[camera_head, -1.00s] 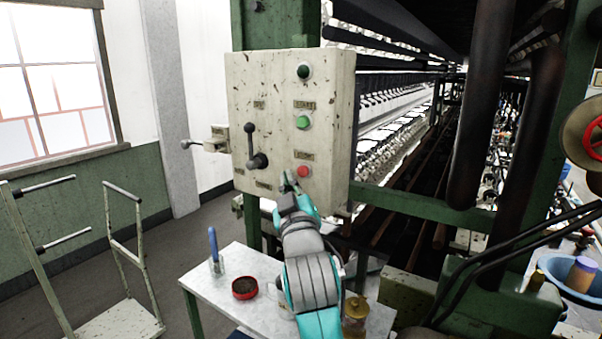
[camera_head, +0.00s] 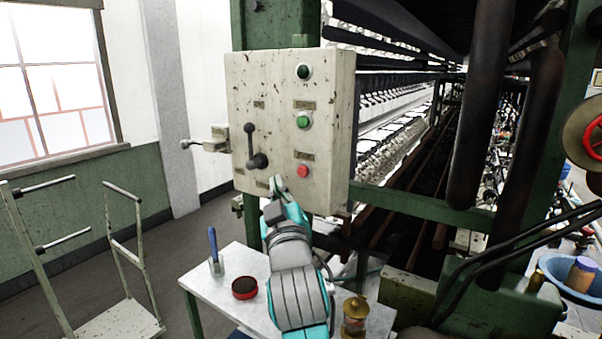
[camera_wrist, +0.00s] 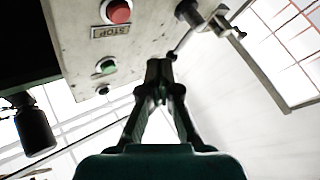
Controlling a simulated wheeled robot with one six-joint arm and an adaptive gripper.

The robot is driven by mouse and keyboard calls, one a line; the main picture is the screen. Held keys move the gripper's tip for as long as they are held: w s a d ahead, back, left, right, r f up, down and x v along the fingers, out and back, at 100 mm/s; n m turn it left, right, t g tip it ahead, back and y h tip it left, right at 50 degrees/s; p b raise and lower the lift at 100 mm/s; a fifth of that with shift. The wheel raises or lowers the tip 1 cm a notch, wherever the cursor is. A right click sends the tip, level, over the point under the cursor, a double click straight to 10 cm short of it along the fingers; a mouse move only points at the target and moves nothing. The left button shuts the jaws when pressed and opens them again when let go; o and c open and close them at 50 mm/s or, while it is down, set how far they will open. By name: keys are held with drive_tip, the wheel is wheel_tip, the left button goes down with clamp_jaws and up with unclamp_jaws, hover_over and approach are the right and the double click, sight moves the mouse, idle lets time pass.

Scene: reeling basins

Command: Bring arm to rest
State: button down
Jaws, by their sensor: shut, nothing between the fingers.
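My gripper (camera_head: 277,186) is in front of the lower part of the pale, speckled control box (camera_head: 240,95), below and left of the red stop button (camera_head: 302,171). In the wrist view my gripper (camera_wrist: 160,72) has its fingertips together, with nothing between them. The wrist view also shows the red button (camera_wrist: 118,11) with its STOP plate, and the green button (camera_wrist: 106,67). In the head view the green button (camera_head: 303,122) sits above the red one. I cannot tell the exact gap between fingertips and box.
A black lever (camera_head: 251,147) is on the box's left side. Below stands a small table (camera_head: 212,291) with a red tin (camera_head: 244,288), a blue-handled tool (camera_head: 213,245) and a brass-coloured jar (camera_head: 355,315). A trolley (camera_head: 110,315) is at left. Machine frame and pipes fill the right.

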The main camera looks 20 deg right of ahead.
drive_tip(key=shift+f, duration=0.1)
drive_tip(key=s+f+g+y, duration=0.1)
drive_tip(key=s+f, duration=0.5)
drive_tip(key=f, duration=0.5)
drive_tip(key=s+f+g+y, duration=0.1)
drive_tip(key=s+f, duration=0.6)
drive_tip(key=f, duration=0.4)
drive_tip(key=s+f+g+y, duration=0.1)
drive_tip(key=s+f+y, duration=0.1)
drive_tip(key=s+f, duration=0.65)
drive_tip(key=s+f+m+g, duration=0.1)
drive_tip(key=s+f, duration=0.2)
drive_tip(key=s, duration=0.7)
drive_tip(key=s+d+f+m+g, duration=0.1)
drive_tip(key=s+f, duration=0.2)
drive_tip(key=s, duration=0.7)
drive_tip(key=s+f+m+g, duration=0.1)
drive_tip(key=s+f, duration=0.2)
drive_tip(key=s, duration=0.7)
drive_tip(key=shift+s+d, duration=0.2)
drive_tip(key=shift+s, duration=0.05)
